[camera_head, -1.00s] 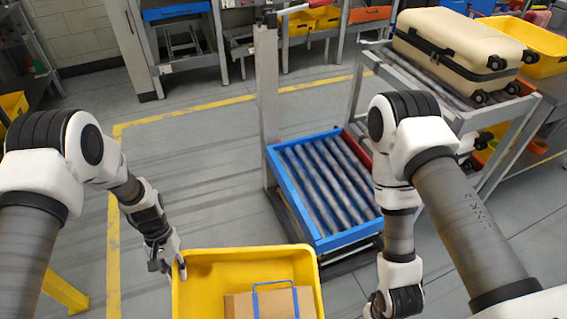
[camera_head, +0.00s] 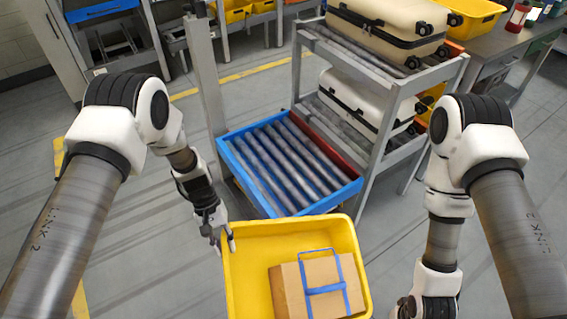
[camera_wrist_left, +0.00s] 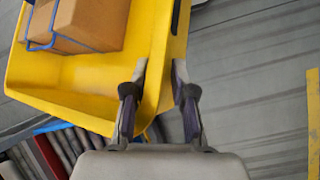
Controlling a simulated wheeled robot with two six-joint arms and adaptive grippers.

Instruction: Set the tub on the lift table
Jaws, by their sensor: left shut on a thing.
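The yellow tub (camera_head: 245,268) is at the bottom of the head view, with a cardboard box (camera_head: 291,293) with blue straps inside it. My left gripper (camera_head: 226,238) is shut on the tub's left rim. In the left wrist view the fingers (camera_wrist_left: 160,88) straddle the tub's wall (camera_wrist_left: 62,98). My right gripper (camera_head: 404,307) is at the tub's right side, mostly cut off by the bottom edge, so its fingers do not show. The lift table (camera_head: 285,165), a blue frame with grey rollers, lies just beyond the tub. Its roller top is empty.
A grey mast (camera_head: 205,75) rises at the lift table's far left corner. A roller rack (camera_head: 378,150) with suitcases (camera_head: 385,35) stands to its right. Open floor (camera_head: 120,220) lies left of the lift table.

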